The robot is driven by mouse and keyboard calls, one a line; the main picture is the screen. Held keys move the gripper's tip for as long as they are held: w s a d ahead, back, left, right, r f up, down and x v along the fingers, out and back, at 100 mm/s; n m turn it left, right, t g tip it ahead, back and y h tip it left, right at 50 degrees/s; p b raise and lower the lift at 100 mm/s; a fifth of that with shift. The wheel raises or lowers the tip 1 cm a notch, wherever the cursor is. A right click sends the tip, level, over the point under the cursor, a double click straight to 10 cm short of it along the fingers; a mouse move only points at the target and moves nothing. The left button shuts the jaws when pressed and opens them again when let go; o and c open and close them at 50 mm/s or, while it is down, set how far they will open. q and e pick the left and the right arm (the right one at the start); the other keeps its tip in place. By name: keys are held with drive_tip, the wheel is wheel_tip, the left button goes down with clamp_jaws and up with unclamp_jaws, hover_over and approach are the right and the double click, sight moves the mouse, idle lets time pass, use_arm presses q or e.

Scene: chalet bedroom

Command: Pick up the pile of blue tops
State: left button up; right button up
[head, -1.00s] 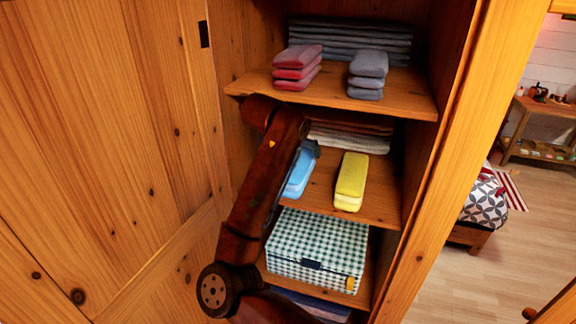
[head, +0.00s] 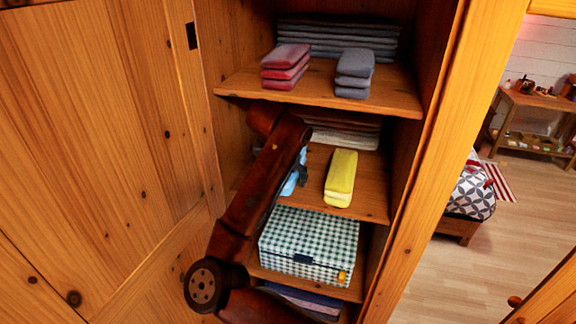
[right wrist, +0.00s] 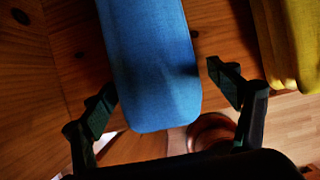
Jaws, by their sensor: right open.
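The pile of blue tops (head: 290,184) lies on the middle shelf of the wardrobe, mostly hidden behind my right arm in the head view. In the right wrist view the blue pile (right wrist: 155,60) runs in from the top, with its near end between my two fingers. In the head view only a dark bit of the right gripper (head: 303,168) shows beside the blue. My left gripper is not in view.
A yellow pile (head: 341,178) lies just right of the blue one on the middle shelf (head: 372,190). Red (head: 286,66) and grey (head: 354,73) piles sit on the shelf above. A checked box (head: 309,243) stands below. The wardrobe's side panels hem in the shelves.

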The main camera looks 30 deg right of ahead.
drive_tip(key=shift+w+d+f, duration=0.1)
drive_tip(key=shift+f, duration=0.25)
drive_tip(key=shift+c, duration=0.7)
drive_tip(key=shift+r, duration=0.1)
drive_tip(key=c, duration=1.4)
